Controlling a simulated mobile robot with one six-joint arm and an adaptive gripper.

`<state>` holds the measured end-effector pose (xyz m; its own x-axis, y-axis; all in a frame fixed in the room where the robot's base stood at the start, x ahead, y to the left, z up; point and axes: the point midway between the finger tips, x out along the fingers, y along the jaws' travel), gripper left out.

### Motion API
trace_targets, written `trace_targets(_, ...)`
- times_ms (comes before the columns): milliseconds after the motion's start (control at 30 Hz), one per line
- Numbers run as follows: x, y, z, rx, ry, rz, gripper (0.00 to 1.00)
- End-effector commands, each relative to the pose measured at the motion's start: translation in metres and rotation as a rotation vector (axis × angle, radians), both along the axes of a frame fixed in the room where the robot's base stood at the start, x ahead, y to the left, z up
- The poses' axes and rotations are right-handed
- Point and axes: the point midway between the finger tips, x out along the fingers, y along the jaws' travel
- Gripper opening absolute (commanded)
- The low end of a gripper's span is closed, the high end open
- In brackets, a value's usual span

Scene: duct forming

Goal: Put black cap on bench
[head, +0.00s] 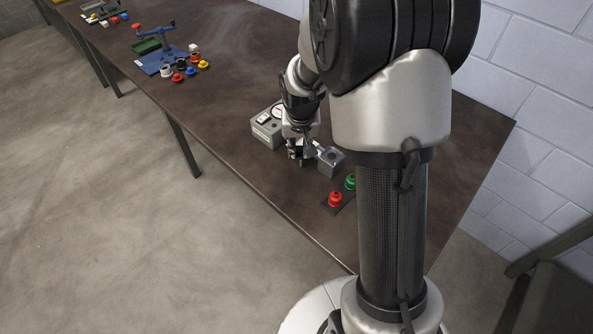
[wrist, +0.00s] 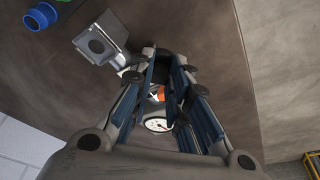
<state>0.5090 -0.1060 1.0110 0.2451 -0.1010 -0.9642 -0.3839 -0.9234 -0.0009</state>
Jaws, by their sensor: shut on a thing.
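My gripper (head: 300,158) is low over the brown bench (head: 235,95), between a grey box with a dial (head: 266,127) and a small grey block (head: 331,161). In the wrist view, the blue-lined fingers of my gripper (wrist: 163,72) are shut on a dark piece, taken to be the black cap (wrist: 162,62). The fingers hide most of it, and I cannot tell whether it touches the bench.
A red knob (head: 335,199) and a green knob (head: 350,181) stand near the bench's front edge. A blue stand (head: 160,60) with several coloured caps is farther left. Bare bench lies between it and the dial box.

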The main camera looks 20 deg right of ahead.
Motion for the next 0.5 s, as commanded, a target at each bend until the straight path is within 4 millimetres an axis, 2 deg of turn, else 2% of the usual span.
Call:
trace_targets(33, -0.001, 0.000, -0.019, 0.001, 0.005, 0.001, 0.00)
trace_targets(200, -0.001, 0.000, -0.060, 0.000, 0.003, 0.001, 0.00)
trace_targets(300, 0.000, 0.000, -0.075, 0.001, 0.002, 0.000, 0.00)
trace_targets(500, 0.000, 0.000, -0.088, 0.000, 0.000, 0.000, 0.00)
